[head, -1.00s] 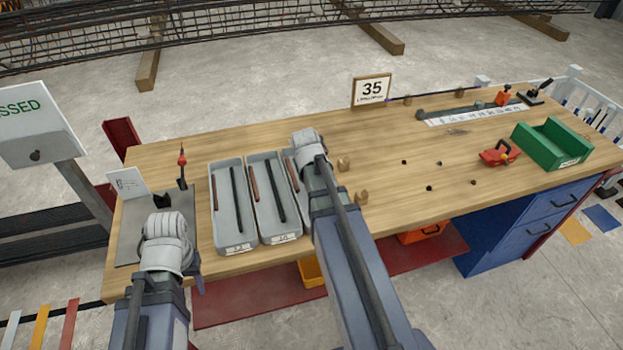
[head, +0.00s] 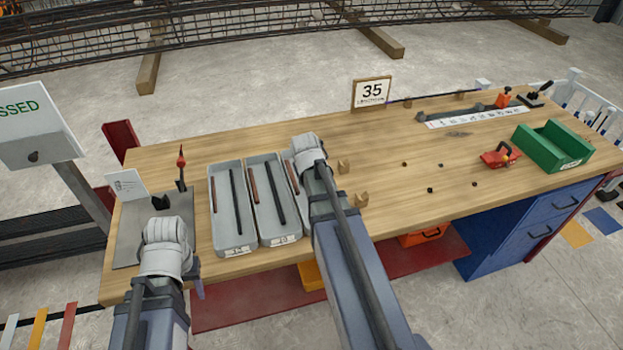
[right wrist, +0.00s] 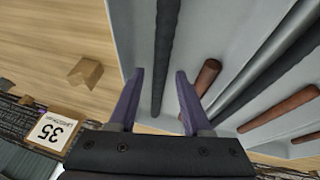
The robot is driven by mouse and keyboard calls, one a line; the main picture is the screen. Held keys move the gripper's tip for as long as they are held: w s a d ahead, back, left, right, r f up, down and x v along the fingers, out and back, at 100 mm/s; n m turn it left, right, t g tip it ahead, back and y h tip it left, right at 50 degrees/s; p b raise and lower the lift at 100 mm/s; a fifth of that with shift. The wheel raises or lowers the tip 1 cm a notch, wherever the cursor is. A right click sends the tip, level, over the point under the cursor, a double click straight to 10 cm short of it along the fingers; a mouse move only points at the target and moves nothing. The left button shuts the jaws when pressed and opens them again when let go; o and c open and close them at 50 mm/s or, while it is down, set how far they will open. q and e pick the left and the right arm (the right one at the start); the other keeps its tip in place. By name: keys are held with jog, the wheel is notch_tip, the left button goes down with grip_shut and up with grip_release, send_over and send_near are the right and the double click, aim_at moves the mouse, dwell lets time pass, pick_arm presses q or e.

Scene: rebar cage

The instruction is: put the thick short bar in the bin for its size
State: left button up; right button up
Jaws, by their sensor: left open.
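Three grey bins stand side by side: the left bin (head: 234,251), the middle bin (head: 279,240), and a right bin mostly behind my right arm. The left and middle bins each hold a dark bar and a shorter brown bar. In the right wrist view, a thick dark bar (right wrist: 165,45) lies in the bin (right wrist: 127,30) with a brown bar (right wrist: 207,75) beside it. My right gripper (right wrist: 160,82) is open, its fingers apart on either side of the dark bar's end. My left gripper (head: 199,285) is open by the table's front left edge, mostly hidden by its wrist.
A grey plate (head: 135,245) with a red-tipped tool lies left of the bins. Wooden blocks (head: 361,199) stand right of my right arm. A red clamp tool (head: 500,156), a green bin (head: 552,146) and a white scale strip (head: 478,117) are at the right. The table's middle is mostly clear.

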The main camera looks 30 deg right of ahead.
dwell(0.3)
jog(key=shift+r+p, duration=0.85)
jog(key=p+v, duration=1)
jog(key=v, duration=0.1)
jog(key=shift+s+a+r, duration=0.1)
jog(key=shift+s+r, duration=0.1)
jog(key=shift+s, duration=0.05)
jog(key=s+a+n+g, duration=0.1)
jog(key=s+a, duration=0.3)
jog(key=a, duration=0.5)
jog(key=s+a+f+n+g+y, duration=0.1)
jog(key=s+a+n, duration=0.2)
jog(key=a, duration=0.6)
jog(key=s+a+f+n+g+y, duration=0.1)
jog(key=s+a+n+g, duration=0.1)
jog(key=s+a, duration=0.3)
jog(key=shift+s+a, duration=0.15)
jog(key=shift+a, duration=0.95)
jog(key=shift+s+a, duration=0.15)
jog(key=shift+a, duration=0.9)
